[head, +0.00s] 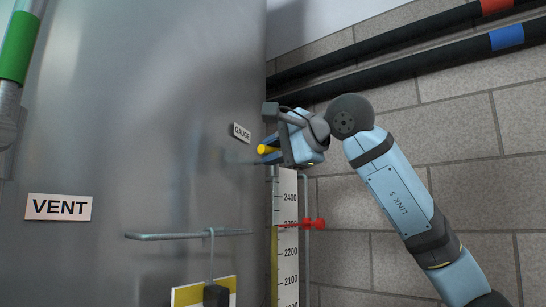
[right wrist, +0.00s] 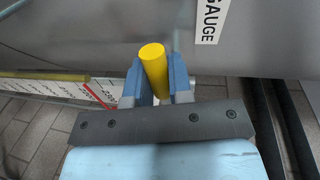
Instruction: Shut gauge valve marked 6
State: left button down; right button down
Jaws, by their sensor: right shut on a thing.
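A yellow valve handle (head: 265,149) sticks out beside the GAUGE plate (head: 241,132) on the steel tank, at the top of the level gauge. In the right wrist view the yellow handle (right wrist: 153,62) stands between the two blue fingers. My right gripper (head: 271,153) is shut on it; the gripper also shows in the right wrist view (right wrist: 156,84). The valve body is mostly hidden behind the gripper. I see no number 6 on the visible parts. My left gripper is not in view.
The gauge scale (head: 288,253) runs down below the gripper, with a red marker (head: 318,224) beside it. A VENT plate (head: 58,207) and a thin metal bar (head: 170,236) are on the tank. Dark pipes (head: 400,40) cross the block wall behind my right arm.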

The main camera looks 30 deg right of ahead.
jog(key=shift+r+m, duration=0.25)
jog(key=shift+m, duration=0.05)
jog(key=c, duration=1.1)
grip_release()
jog(key=shift+o, duration=0.2)
jog(key=shift+f, duration=0.1)
jog(key=shift+s+d, duration=0.2)
jog(key=shift+s, duration=0.2)
jog(key=b+v, duration=0.3)
jog(key=v, duration=1)
